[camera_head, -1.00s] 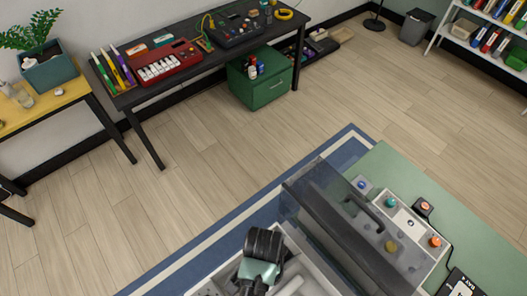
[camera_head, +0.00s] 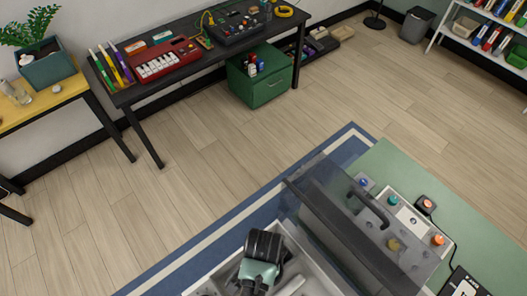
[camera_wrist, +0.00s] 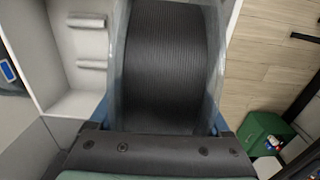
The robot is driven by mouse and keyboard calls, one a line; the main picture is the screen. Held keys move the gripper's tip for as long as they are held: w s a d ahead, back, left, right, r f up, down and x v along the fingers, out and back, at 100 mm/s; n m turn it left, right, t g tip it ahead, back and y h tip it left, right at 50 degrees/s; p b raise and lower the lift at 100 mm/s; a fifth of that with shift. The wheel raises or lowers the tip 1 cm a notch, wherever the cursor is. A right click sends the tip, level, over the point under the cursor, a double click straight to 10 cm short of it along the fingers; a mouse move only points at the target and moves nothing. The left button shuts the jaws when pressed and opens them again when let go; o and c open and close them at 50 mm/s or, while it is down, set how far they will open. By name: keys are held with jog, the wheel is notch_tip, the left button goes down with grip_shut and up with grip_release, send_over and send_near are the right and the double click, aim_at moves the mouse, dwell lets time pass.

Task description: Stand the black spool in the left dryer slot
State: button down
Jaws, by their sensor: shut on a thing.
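The black spool (camera_head: 264,244) is at the bottom centre of the head view, over or in the left part of the pale grey dryer box (camera_head: 208,287). It fills the middle of the wrist view (camera_wrist: 165,60), its ribbed winding facing the camera between two translucent flanges. My gripper (camera_wrist: 168,75) is shut on the spool, a finger at each side; it also shows in the head view (camera_head: 260,268). A pale roller (camera_wrist: 90,62) lies in the compartment beside the spool. The spool's underside is hidden, so I cannot tell whether it touches the slot floor.
The dryer's smoky lid (camera_head: 345,235) stands raised just right of the spool. Beyond it is a panel with coloured knobs (camera_head: 437,240) on a green table (camera_head: 400,165). A black bench (camera_head: 200,60) and a green cabinet (camera_head: 262,88) stand at the back. The wooden floor between is clear.

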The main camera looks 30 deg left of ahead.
jog(key=shift+f, duration=0.3)
jog(key=shift+w, duration=0.1)
dwell(0.3)
jog(key=shift+c, duration=0.6)
grip_release()
jog(key=shift+o, duration=0.6)
jog(key=shift+s+f, duration=0.1)
jog(key=shift+s, duration=0.1)
notch_tip(320, 180, up, 13)
jog(key=shift+w+r+b, duration=0.1)
jog(key=shift+b, duration=0.4)
